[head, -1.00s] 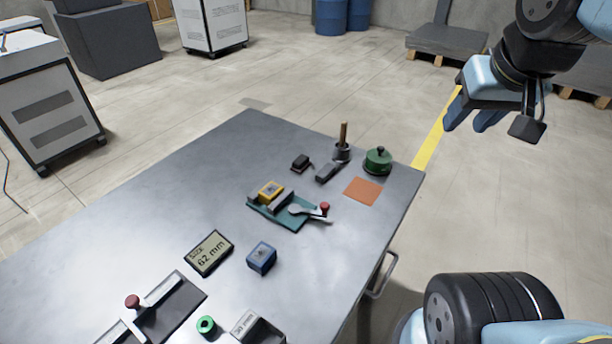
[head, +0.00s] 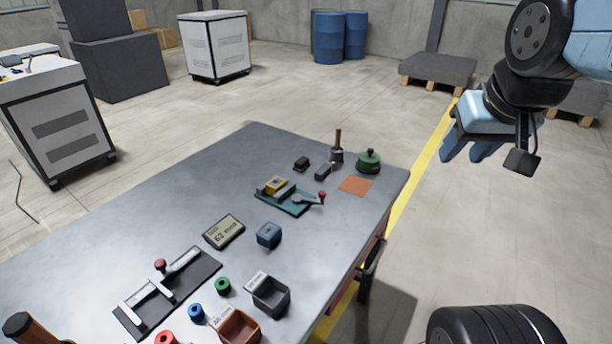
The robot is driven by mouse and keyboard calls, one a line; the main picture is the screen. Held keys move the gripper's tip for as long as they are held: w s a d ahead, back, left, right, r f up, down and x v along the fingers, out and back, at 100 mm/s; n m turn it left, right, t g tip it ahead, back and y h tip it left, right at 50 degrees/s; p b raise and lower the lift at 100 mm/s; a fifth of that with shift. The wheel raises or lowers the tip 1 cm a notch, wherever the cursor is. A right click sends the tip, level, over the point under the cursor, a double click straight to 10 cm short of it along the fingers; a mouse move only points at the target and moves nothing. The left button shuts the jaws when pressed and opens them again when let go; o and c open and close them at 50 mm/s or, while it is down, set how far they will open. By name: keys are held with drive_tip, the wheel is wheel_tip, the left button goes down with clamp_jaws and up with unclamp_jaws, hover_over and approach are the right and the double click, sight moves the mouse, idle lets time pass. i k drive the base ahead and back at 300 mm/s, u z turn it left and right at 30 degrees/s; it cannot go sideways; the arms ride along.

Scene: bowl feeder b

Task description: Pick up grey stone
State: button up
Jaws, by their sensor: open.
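A small dark grey block (head: 323,172), which looks like the grey stone, lies near the far end of the metal table (head: 185,210). It is between a black block (head: 301,163) and a dark cup with an upright wooden handle (head: 337,152). My gripper (head: 464,152) is at the upper right, in the air beyond the table's right edge. Its light blue fingers are apart, with nothing seen between them. It is well away from the stone.
A green lidded pot (head: 369,162) and an orange square (head: 355,186) are right of the stone. A teal fixture (head: 285,200) with a red-knobbed lever is in front. A blue block (head: 268,234), a size display (head: 224,232) and open bins (head: 270,298) stand nearer.

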sight(323, 172)
drive_tip(key=z, duration=0.2)
drive_tip(key=i, duration=0.9)
drive_tip(key=u, duration=0.1)
